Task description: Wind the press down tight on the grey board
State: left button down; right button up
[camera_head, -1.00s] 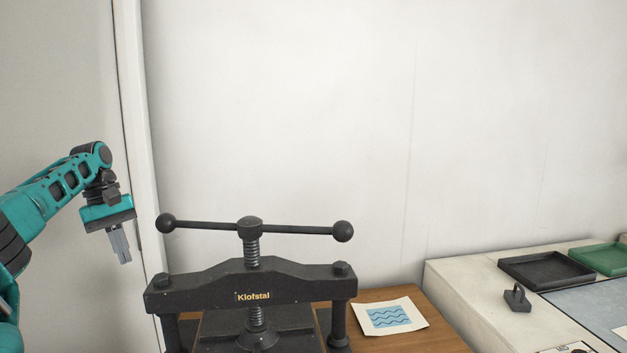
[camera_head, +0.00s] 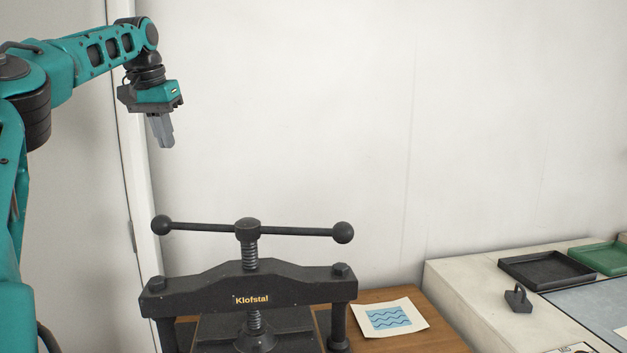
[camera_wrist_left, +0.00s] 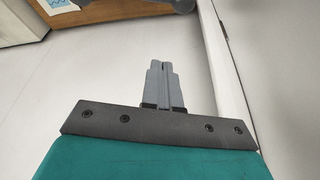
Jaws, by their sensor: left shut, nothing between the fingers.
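The black press (camera_head: 215,288) stands on a wooden table, with a horizontal handle bar (camera_head: 290,231) ending in two balls on top of its threaded screw (camera_head: 249,257). The bar runs roughly left to right. Under the crossbeam the screw meets the dark platen (camera_head: 292,325) at the bottom edge of the head view. A grey board cannot be made out there. My left gripper (camera_head: 166,143) is shut and empty, pointing down in the air above the bar's left ball (camera_head: 161,225). Its closed fingers also show in the left wrist view (camera_wrist_left: 163,75). My right gripper is not in view.
A print with blue waves (camera_head: 390,317) lies on the wooden table (camera_head: 435,335) right of the press. Further right, a pale bench (camera_head: 460,280) holds a black tray (camera_head: 546,268), a green tray (camera_head: 603,257) and a small dark block (camera_head: 518,298). The wall behind is bare.

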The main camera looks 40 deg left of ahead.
pick_arm(q)
jog(key=w+d+f+m+h, duration=0.1)
jog(key=w+d+f+m, duration=0.35)
jog(key=w+d, duration=0.65)
jog(key=w+d+f+m+h, duration=0.2)
jog(key=w+d+f+m, duration=0.3)
jog(key=w+d, duration=0.55)
notch_tip(320, 180, down, 11)
jog(key=n, duration=0.1)
jog(key=s+d+f+b, duration=0.1)
jog(key=s+d+b, duration=0.2)
jog(key=s+d, duration=0.35)
jog(key=s+a+p, duration=0.3)
jog(key=s+a, duration=0.1)
jog(key=s, duration=0.9)
jog(key=shift+g, duration=0.3)
